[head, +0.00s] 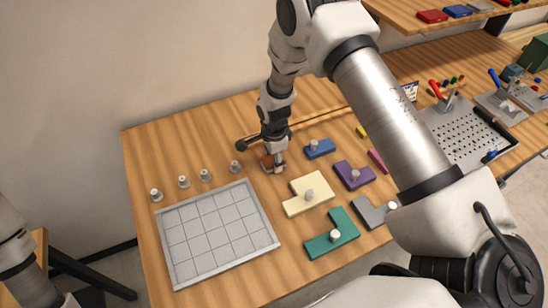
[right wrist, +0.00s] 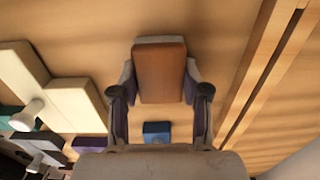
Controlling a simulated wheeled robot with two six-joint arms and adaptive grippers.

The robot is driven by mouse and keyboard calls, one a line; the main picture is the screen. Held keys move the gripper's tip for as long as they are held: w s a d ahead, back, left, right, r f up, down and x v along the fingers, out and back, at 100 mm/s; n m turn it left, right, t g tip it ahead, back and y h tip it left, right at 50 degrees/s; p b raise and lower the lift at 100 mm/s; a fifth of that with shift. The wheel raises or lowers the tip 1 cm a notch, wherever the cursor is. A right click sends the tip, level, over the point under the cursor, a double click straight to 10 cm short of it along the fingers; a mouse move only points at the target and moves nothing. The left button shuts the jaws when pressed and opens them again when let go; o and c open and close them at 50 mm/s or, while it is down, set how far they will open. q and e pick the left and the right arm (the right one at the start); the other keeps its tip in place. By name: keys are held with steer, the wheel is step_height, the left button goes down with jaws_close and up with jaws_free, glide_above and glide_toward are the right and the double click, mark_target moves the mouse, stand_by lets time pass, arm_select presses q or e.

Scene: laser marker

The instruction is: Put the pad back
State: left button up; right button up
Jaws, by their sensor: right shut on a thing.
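My right gripper (head: 273,160) is low over the table, just right of the grid tray's far corner. It is shut on a small brown block, which I take to be the pad (right wrist: 160,75). In the right wrist view the pad sits between both fingers, its broad brown face showing. In the head view only a bit of the pad (head: 266,163) shows beside the fingers. I cannot tell whether it touches the table. My left gripper is out of view; only part of the left arm shows at the left edge.
A grey grid tray (head: 195,236) lies at the front left, with several small knobbed pegs (head: 184,182) behind it. Knobbed pieces lie to the right: blue (head: 319,148), purple (head: 353,176), cream (head: 296,207), teal (head: 322,243) and grey (head: 370,213). A perforated plate (head: 465,135) stands farther right.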

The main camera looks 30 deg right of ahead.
steer(key=o, duration=1.2)
steer(key=shift+r, duration=0.5)
step_height(320, 180, up, 11)
steer(key=b, duration=0.3)
